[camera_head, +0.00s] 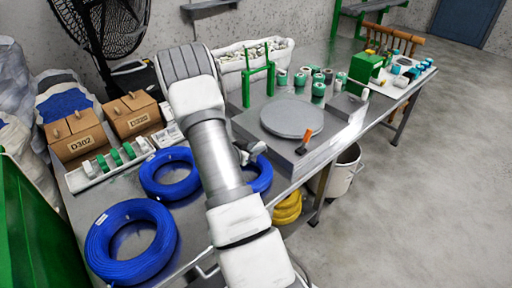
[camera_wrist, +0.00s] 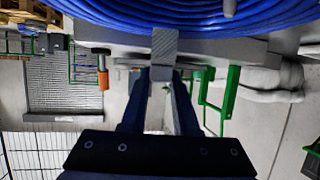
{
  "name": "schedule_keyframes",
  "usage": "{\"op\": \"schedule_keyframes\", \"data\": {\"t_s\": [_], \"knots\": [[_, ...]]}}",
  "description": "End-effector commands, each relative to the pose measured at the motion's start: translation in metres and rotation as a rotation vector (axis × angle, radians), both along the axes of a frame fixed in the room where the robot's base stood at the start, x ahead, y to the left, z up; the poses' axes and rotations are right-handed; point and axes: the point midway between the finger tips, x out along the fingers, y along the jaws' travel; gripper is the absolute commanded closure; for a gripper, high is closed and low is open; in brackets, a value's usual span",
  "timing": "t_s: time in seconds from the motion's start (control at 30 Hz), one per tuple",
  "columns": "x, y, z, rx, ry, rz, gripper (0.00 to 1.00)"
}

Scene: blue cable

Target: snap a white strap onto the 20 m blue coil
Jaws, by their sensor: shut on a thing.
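In the wrist view a blue coil (camera_wrist: 110,14) spans the top edge, close beyond my fingertips. My gripper (camera_wrist: 161,74) is shut on a small pale strap piece (camera_wrist: 164,44), which stands up between the fingertips and overlaps the coil's near edge in the picture. Whether it touches the coil I cannot tell.
A white rack with green and white pieces (camera_head: 118,160) sits by two cardboard boxes (camera_head: 75,137). Yellow coils (camera_head: 287,208) and a bucket are below.

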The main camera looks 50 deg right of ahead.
Motion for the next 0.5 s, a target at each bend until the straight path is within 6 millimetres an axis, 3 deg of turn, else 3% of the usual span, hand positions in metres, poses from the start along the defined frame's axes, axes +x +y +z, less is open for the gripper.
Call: {"op": "schedule_keyframes", "data": {"t_s": [0.5], "knots": [[0.0001,-0.0003,-0.0129,-0.001,-0.001,0.0,1.0]]}}
